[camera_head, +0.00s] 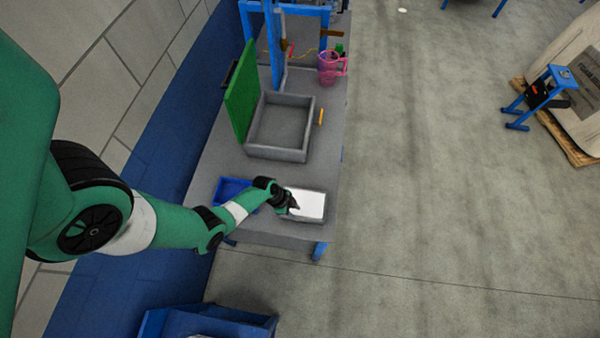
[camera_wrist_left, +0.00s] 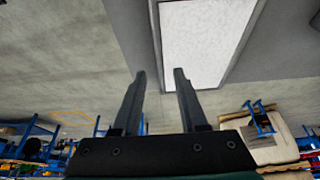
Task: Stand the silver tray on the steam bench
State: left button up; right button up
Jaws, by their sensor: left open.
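A shallow tray with a grey rim and a white inside (camera_head: 304,218) lies flat at the near end of the grey bench (camera_head: 325,175); I take it to be the silver tray. My left gripper (camera_head: 294,207) is at the tray's left side, over or beside its rim. In the left wrist view, the two fingers (camera_wrist_left: 160,75) are apart with nothing between them, and the tray's white inside (camera_wrist_left: 205,40) shows past their tips. I cannot tell whether a finger touches the tray. My right gripper is not in view.
A blue tray (camera_head: 229,187) sits left of the silver one, partly behind my arm. Farther back are a grey open box (camera_head: 278,154) with a raised green lid (camera_head: 241,93), a yellow-orange item (camera_head: 321,117) and a pink mug (camera_head: 327,69).

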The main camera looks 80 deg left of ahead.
pick_arm(q)
jog(key=p+v, duration=0.4)
jog(key=v, duration=0.1)
jog(key=shift+s+r, duration=0.1)
jog(key=shift+r, duration=0.25)
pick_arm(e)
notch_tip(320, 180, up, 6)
